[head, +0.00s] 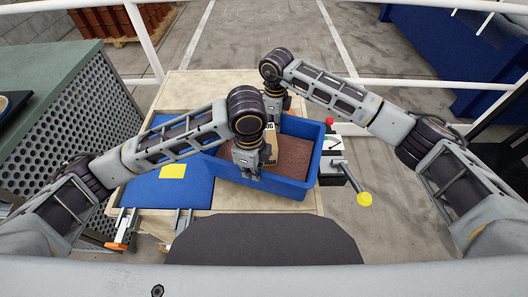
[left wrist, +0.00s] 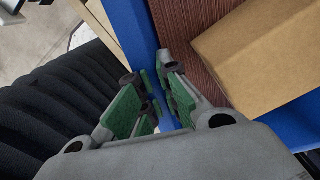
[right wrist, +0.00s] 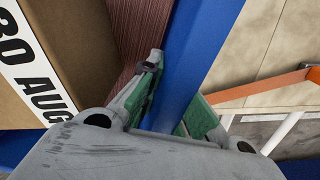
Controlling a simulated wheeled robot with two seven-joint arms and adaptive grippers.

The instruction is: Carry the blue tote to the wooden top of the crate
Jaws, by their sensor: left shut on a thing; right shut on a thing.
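The blue tote (head: 285,187) is over the right part of the pale wooden top (head: 190,95) in the head view. Whether it rests there or hangs just above I cannot tell. It holds a cardboard box (head: 270,146) and has a brown floor. My left gripper (head: 247,176) is shut on its near wall; the left wrist view shows the fingers (left wrist: 160,98) on either side of that blue wall. My right gripper (head: 274,112) is shut on the far wall, with its fingers (right wrist: 170,88) astride it in the right wrist view. The right fingertips are hidden in the head view.
A blue panel with a yellow patch (head: 172,171) lies left of the tote. A lever with a yellow knob (head: 364,199) stands close on the right. A perforated cabinet (head: 75,115) is at the left. White rails (head: 145,42) run behind.

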